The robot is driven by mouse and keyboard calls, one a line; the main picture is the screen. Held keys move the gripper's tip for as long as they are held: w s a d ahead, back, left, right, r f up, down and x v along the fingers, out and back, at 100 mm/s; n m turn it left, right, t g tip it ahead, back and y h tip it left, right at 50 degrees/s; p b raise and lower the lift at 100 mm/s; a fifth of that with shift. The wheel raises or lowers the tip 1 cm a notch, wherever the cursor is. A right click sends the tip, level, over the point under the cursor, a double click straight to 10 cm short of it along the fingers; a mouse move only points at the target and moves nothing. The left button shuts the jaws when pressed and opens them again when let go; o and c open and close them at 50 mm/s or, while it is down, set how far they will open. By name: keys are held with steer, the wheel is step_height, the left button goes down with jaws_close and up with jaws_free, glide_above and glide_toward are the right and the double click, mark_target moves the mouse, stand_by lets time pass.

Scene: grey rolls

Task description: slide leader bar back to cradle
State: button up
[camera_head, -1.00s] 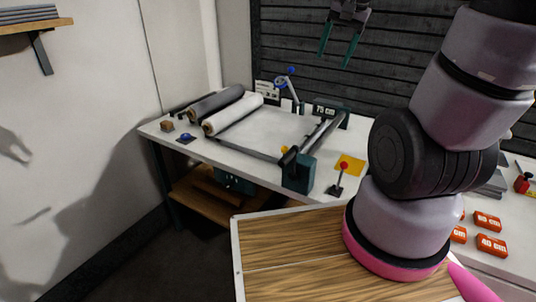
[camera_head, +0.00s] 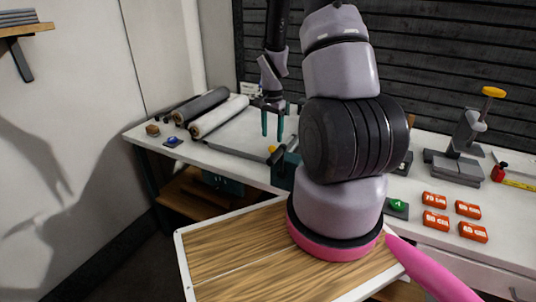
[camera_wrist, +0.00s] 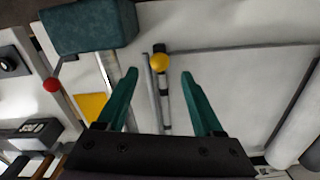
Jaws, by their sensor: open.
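My gripper (camera_head: 272,135) is open and points down over the white worktable, at the right end of the sheet area. A slim grey bar (camera_wrist: 164,98) with a yellow ball knob (camera_wrist: 159,62), which looks like the leader bar, lies between its spread fingers (camera_wrist: 160,74) in the wrist view. The fingers do not visibly touch it. The knob also shows just below the fingertips in the head view (camera_head: 272,150). A white roll (camera_head: 218,117) and a dark grey roll (camera_head: 200,105) lie at the left. I cannot tell which part is the cradle.
A teal block (camera_wrist: 88,26) stands close to the bar. A red-knobbed lever (camera_wrist: 52,85) and yellow pad (camera_wrist: 91,105) are beside it. A grey rail (camera_head: 235,151) runs along the table front. Orange blocks (camera_head: 435,220) and a clamp-like stand (camera_head: 462,140) are on the right.

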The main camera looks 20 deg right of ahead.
mark_target(272, 152)
step_height(272, 152, down, 9)
stand_by(0.3)
jaws_close()
stand_by(1.4)
